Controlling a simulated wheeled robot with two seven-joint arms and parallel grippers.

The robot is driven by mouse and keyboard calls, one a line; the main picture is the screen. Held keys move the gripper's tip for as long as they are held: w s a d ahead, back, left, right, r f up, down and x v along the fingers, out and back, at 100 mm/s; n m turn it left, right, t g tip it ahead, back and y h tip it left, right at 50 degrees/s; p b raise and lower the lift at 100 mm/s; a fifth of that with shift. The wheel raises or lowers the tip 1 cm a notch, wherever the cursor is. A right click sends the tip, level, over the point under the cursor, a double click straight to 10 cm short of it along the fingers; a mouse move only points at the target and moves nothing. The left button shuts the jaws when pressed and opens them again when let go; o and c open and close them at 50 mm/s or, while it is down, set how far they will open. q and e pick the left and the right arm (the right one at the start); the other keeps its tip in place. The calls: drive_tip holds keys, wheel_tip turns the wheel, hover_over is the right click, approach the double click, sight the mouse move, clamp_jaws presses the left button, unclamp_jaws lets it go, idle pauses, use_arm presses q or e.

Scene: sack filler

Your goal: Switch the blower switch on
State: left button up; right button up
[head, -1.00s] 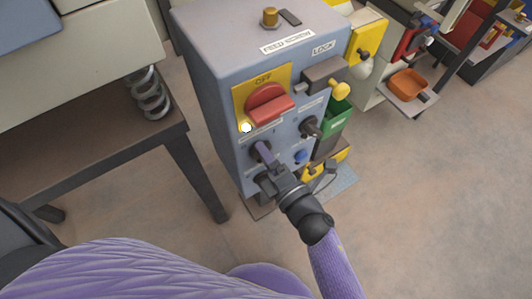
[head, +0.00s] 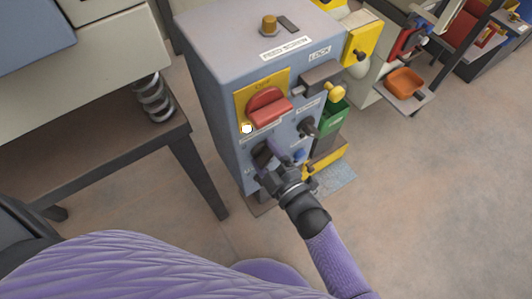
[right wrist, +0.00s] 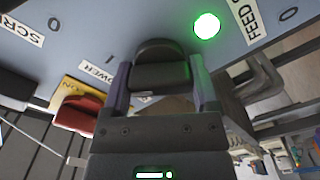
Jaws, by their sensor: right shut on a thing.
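My right gripper (head: 275,165) reaches the lower front of the blue-grey control cabinet (head: 228,120). It is shut on a dark rotary knob (head: 261,151), partly hidden by the gripper in the head view. In the right wrist view the right gripper (right wrist: 162,90) has a purple finger on each side of the black knob (right wrist: 158,70). A partly hidden label ending in "OWER" (right wrist: 97,70) and a "1" mark (right wrist: 108,47) are beside this knob. A lit green lamp (right wrist: 207,25) is near it. My left gripper is not in view.
Above the knob is a large red switch (head: 268,105) on a yellow plate, with a pale lamp (head: 246,128) at its lower left. Another dark knob (head: 306,128) is to the right. A dark table (head: 175,140) stands left; open floor (head: 430,200) lies right.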

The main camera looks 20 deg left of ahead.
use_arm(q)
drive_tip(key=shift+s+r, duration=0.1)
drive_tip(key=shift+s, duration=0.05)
use_arm(e)
drive_tip(key=shift+m, duration=0.5)
drive_tip(key=o, duration=1.1)
drive_tip(key=shift+s+d+p, duration=0.25)
drive_tip(key=shift+d+p, duration=0.05)
drive_tip(key=shift+d, duration=0.05)
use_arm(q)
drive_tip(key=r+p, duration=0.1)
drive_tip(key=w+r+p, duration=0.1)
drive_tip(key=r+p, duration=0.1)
use_arm(e)
drive_tip(key=v, duration=0.9)
drive_tip(key=shift+d, duration=0.1)
